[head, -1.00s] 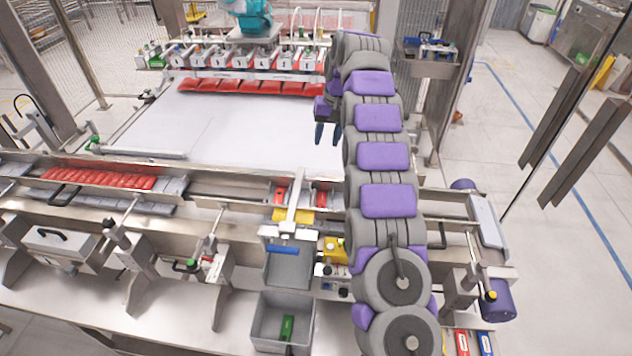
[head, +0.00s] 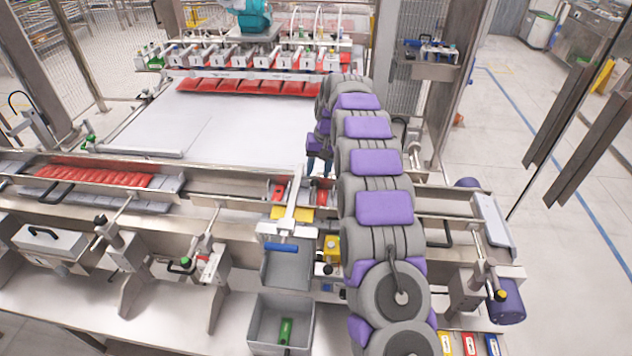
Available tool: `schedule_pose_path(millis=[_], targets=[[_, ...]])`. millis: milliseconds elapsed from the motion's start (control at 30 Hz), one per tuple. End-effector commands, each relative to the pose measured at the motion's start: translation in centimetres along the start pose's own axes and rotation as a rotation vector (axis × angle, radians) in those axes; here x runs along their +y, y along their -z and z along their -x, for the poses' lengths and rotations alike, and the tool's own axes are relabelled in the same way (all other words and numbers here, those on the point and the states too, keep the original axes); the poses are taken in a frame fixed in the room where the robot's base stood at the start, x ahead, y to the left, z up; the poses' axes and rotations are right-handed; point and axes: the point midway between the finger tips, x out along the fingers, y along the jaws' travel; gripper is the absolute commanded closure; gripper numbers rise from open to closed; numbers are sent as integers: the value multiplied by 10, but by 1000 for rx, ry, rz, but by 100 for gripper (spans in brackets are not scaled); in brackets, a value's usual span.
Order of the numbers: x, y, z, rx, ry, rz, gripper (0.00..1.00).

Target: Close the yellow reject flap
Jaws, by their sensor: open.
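The yellow reject flap (head: 292,214) sits at the rear top of the grey chute (head: 285,268), below the conveyor lane with red packs. A pale metal bar crosses over its middle and hides part of it. I cannot tell from this view how far it is open. My gripper (head: 319,167) is open and points down above the rear side of the conveyor, beyond the flap and slightly to its right. It is apart from the flap, and my purple and grey arm hides the area to its right.
A grey bin (head: 278,325) with a green item stands below. A yellow box with a button (head: 331,248) is close to my arm. A metal conveyor rail (head: 240,183) runs across in front of my gripper.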

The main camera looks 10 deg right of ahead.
Motion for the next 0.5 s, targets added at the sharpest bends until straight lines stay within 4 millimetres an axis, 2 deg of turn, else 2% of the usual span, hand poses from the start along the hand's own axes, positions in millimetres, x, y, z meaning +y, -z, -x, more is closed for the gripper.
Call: schedule_pose_path(millis=[33,200,500], targets=[[0,-1,-12,-5,0,0,59],[0,0,-32,0,0,0,59],[0,0,-43,1,0,0,59]])
